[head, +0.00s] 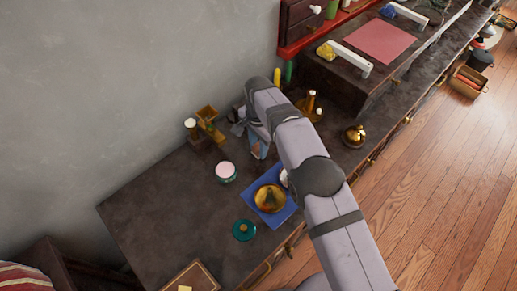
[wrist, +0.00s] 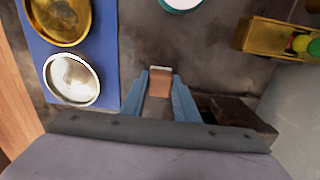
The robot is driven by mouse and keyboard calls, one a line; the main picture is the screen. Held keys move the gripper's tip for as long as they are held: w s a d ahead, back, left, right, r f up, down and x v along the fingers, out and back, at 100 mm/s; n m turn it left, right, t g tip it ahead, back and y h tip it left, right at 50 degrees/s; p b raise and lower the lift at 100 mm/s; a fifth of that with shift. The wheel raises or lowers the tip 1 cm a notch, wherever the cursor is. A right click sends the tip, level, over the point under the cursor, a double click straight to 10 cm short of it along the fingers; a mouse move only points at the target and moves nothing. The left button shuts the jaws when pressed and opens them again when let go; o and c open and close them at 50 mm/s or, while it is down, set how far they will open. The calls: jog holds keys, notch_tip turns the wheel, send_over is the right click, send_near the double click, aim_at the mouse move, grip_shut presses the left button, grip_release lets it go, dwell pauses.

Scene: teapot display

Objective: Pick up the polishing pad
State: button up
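A small tan-brown block with a pale far edge, which looks like the polishing pad (wrist: 160,84), lies between my fingertips in the wrist view. My gripper (wrist: 160,92) has a blue finger on each side of it, close to or touching its sides. I cannot tell whether the fingers press on it or whether it rests on the counter. In the head view my gripper (head: 257,148) is low over the dark counter near the wall, with a bit of tan showing between the fingers. My arm hides part of this area.
A blue mat (wrist: 108,72) holds a golden round piece (wrist: 60,18) and a silvery round dish (wrist: 72,80). A brass holder (wrist: 268,38) with coloured round items stands at right. A dark wooden block (wrist: 240,112) is near the right finger. A teal lid (head: 244,230) lies on the counter (head: 165,205).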

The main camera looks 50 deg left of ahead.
jog(key=shift+c, duration=0.7)
jog(key=shift+r, duration=0.1)
notch_tip(320, 180, up, 10)
jog(key=shift+f+b, duration=0.1)
jog(key=shift+b, duration=0.2)
